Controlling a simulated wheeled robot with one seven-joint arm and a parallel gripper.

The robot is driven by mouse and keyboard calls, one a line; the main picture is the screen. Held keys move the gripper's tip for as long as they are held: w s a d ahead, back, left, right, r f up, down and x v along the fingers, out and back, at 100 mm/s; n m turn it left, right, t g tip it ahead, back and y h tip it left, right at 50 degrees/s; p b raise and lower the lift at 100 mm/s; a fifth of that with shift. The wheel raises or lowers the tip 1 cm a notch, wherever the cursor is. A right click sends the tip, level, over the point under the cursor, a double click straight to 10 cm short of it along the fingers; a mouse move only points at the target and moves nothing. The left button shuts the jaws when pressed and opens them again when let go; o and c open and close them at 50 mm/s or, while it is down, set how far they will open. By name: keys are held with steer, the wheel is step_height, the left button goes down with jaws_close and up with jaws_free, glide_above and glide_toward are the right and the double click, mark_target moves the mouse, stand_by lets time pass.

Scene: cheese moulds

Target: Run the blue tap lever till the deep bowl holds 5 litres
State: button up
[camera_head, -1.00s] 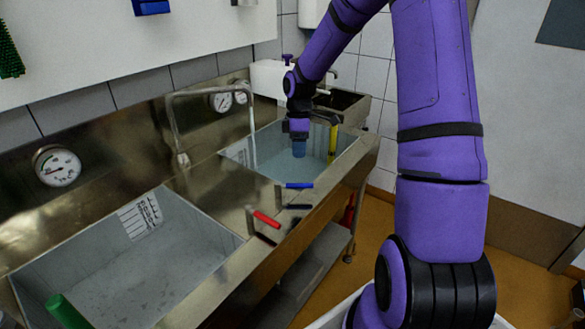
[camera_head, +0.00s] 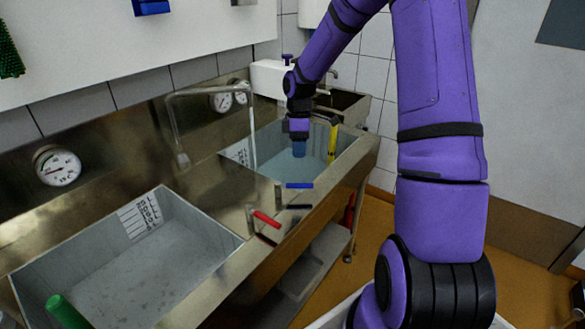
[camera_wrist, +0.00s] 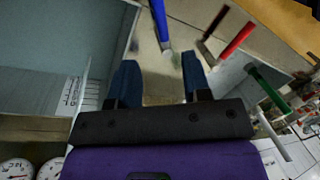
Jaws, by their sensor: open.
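The blue tap lever (camera_head: 299,186) sits on the steel front ledge, beside a red lever (camera_head: 266,219). In the wrist view the blue lever (camera_wrist: 160,22) shows ahead of my gripper (camera_wrist: 160,72), near the line between its two blue fingers. The fingers are apart with nothing between them. In the head view my gripper (camera_head: 299,152) hangs over the far bowl (camera_head: 350,157), behind the blue lever. The near bowl (camera_head: 90,240) is at lower left. Both bowls have printed scale labels, too small to read. I cannot tell which is the deep bowl.
A bent steel spout (camera_head: 210,90) rises between the bowls; no stream is clearly visible. Round dials (camera_head: 57,166) are on the back panel. A green handle (camera_head: 67,312) stands at the near bowl's front. A yellow object (camera_head: 333,139) is at the far bowl's right.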

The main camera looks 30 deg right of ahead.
steer(key=shift+s+d+f, duration=0.1)
steer(key=shift+s+d, duration=0.25)
steer(key=shift+d, duration=0.1)
steer(key=f, duration=0.3)
steer(key=s+f, duration=0.1)
steer(key=f, duration=0.3)
steer(key=a+f, duration=0.1)
steer(key=f, duration=0.2)
steer(key=shift+s+a+f, duration=0.1)
steer(key=shift+s+f, duration=0.1)
steer(key=shift+s, duration=0.15)
steer(key=shift+c, duration=0.2)
jaws_close()
